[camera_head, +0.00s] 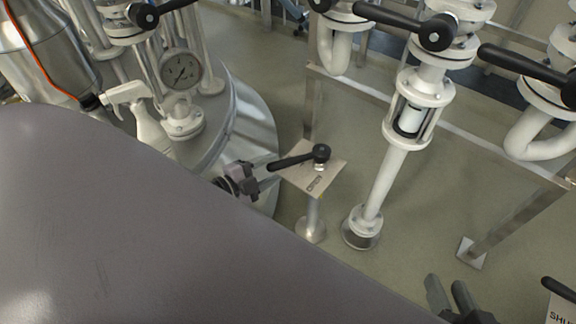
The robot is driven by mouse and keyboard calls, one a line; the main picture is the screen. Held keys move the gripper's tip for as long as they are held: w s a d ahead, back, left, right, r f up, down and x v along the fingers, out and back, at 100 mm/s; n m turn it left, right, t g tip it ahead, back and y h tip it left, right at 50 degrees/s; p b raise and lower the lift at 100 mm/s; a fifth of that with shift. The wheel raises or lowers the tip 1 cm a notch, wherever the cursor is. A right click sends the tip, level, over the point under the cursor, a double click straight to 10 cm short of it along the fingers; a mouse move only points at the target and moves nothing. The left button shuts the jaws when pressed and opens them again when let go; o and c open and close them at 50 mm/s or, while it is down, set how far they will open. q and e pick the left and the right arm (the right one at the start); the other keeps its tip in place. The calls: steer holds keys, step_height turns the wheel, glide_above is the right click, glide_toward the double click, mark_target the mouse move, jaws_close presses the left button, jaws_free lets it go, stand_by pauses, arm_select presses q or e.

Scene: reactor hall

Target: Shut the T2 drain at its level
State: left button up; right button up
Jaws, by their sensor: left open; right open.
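I cannot tell which valve is the T2 drain, as no such label is readable. Another black lever (400,22) sits at the top of a white pipe with a sight glass (410,118). The level in the glass is hard to read. My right gripper (448,292) is open and empty at the bottom right, above the floor.
A steel vessel (250,120) with a pressure gauge (181,70) and a white spray bottle (140,115) stand at left. A metal frame (520,215), a white bent pipe (535,135) and another black lever (525,64) are at right. A cut-off sign (561,309) shows bottom right.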

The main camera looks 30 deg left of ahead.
mark_target(285, 162)
arm_select(q)
steer(key=shift+b+x, duration=0.8)
steer(key=shift+x, duration=2)
jaws_close()
